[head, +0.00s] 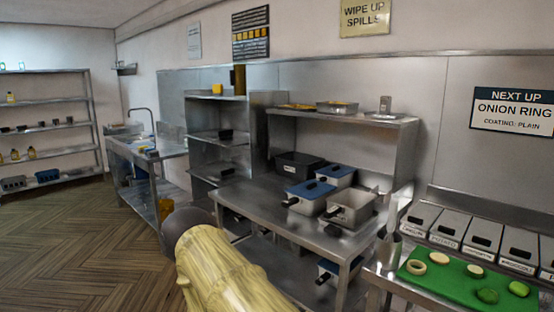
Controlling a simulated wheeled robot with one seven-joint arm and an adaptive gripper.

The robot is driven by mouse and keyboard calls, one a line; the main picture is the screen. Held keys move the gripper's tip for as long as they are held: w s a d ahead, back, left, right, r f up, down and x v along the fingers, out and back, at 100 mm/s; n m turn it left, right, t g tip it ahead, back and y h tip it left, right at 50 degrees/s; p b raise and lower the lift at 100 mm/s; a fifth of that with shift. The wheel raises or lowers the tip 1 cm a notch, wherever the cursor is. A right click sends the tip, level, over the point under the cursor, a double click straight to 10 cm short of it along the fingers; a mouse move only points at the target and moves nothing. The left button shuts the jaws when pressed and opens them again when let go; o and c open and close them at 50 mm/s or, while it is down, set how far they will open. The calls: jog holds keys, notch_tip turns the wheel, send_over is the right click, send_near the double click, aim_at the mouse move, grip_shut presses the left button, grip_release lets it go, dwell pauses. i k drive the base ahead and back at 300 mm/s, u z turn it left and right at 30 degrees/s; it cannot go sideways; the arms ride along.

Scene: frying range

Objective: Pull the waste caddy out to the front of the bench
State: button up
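A black box (299,165) stands at the back of the steel bench (250,203), near the left end; it may be the waste caddy, but I can read no label on it. A blue-topped container (310,190) with a dark handle stands in front of it and hides part of its front. My gripper cannot be made out. A pale yellow part, likely my arm, fills the bottom middle and hides part of the bench's left front.
Another blue-topped container (336,175) and a steel pan (351,207) crowd the bench's right. Its front left is clear. A raised shelf (375,121) runs above the back. A green board (450,281) with food pieces lies at right, before lidded bins (482,237).

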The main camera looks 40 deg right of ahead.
aim_at(300, 167)
jog(key=u, duration=0.1)
jog(key=i, duration=1.6)
jog(key=z, duration=0.95)
jog(key=i, duration=1.05)
jog(key=z, duration=1)
